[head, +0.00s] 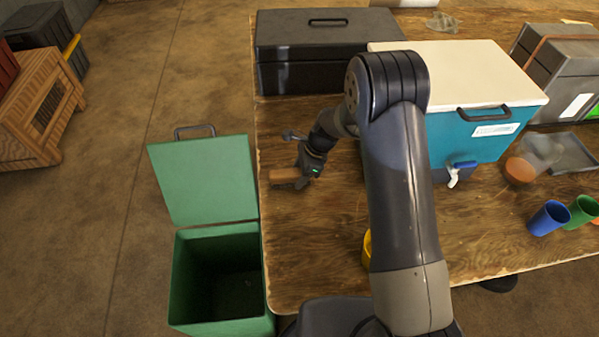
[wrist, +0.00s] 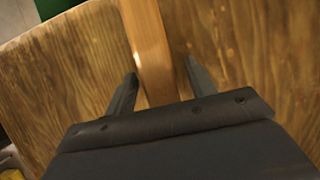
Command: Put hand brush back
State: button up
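The hand brush shows as a light brown wooden piece (head: 284,175) near the left edge of the table in the head view. In the wrist view its wooden handle (wrist: 148,45) runs down between my two fingers. No bristles can be made out. My gripper (head: 300,178) is low over the table at the brush, pointing down. In the wrist view my gripper (wrist: 161,68) is open, one finger on each side of the handle. A gap shows on the right side; the left finger is close to the handle, and contact cannot be told.
A green bin (head: 180,282) with its lid (head: 205,180) open stands left of the wooden table (head: 310,245). A black toolbox (head: 320,45) and a teal cooler (head: 480,140) stand behind. Blue (head: 549,218) and green (head: 582,211) cups are at right. My arm hides most of a yellow thing (head: 367,250).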

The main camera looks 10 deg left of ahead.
jog(key=shift+r, duration=0.15)
jog(key=v, duration=1.2)
jog(key=shift+b, duration=0.35)
dwell(0.8)
